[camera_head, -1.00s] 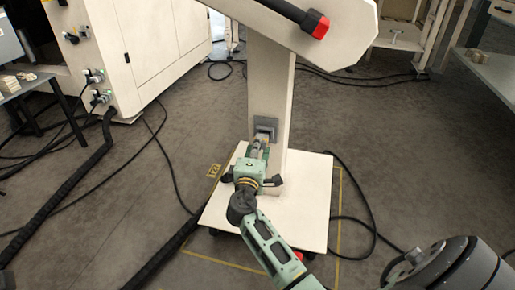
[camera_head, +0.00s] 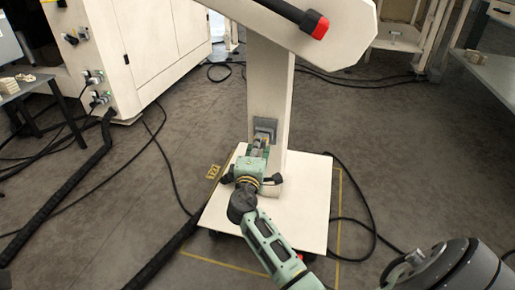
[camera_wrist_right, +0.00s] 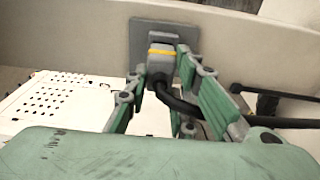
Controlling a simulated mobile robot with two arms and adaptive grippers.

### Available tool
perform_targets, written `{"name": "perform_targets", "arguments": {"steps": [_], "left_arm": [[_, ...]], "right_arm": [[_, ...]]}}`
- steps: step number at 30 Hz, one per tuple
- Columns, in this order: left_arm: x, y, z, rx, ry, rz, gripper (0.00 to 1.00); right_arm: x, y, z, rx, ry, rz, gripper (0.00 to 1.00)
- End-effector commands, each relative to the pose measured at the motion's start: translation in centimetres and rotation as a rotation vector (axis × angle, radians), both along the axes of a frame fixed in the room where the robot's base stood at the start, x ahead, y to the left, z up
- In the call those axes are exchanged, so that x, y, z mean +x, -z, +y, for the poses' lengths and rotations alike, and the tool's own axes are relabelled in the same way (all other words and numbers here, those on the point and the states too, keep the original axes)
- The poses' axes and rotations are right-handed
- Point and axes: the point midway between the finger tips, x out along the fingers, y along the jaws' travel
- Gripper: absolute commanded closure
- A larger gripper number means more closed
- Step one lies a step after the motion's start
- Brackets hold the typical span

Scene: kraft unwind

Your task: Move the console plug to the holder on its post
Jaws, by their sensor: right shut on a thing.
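The console plug (camera_wrist_right: 162,58) is grey with a yellow band, and a black cable curves away from it to the right. My right gripper (camera_head: 260,146) is shut on it; the wrist view shows the plug between the green fingers (camera_wrist_right: 161,70). The holder (camera_head: 267,126) is a grey square plate on the lower front of the pale post (camera_head: 269,90); it also shows in the wrist view (camera_wrist_right: 139,36). The plug's far end is against or just before the plate; I cannot tell how deep it sits. My left gripper is out of view.
The post stands on a pale base plate (camera_head: 310,205) inside a yellow floor outline. Black cables (camera_head: 362,205) lie on the floor at both sides. A white cabinet (camera_head: 160,45) stands at left, and a console head with a red-ended bar (camera_head: 320,27) overhangs above.

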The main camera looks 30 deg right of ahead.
Motion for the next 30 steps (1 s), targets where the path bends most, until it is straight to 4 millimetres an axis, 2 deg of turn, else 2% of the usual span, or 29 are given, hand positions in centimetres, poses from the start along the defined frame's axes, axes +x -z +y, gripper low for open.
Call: {"name": "perform_targets", "arguments": {"steps": [1,8,20,23,30], "left_arm": [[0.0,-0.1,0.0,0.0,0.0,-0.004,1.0],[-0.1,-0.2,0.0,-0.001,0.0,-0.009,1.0],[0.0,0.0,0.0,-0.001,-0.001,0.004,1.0],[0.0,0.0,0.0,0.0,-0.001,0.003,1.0],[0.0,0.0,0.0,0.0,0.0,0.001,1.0]], "right_arm": [[0.0,-0.1,0.0,-0.001,0.0,-0.001,0.77],[0.0,0.0,0.0,0.0,0.0,0.0,0.56],[-0.4,0.2,0.5,0.001,-0.001,0.002,0.55],[-1.4,0.2,1.5,0.002,-0.003,0.002,0.55],[-5.1,0.2,5.0,0.003,-0.001,0.003,0.55]]}}
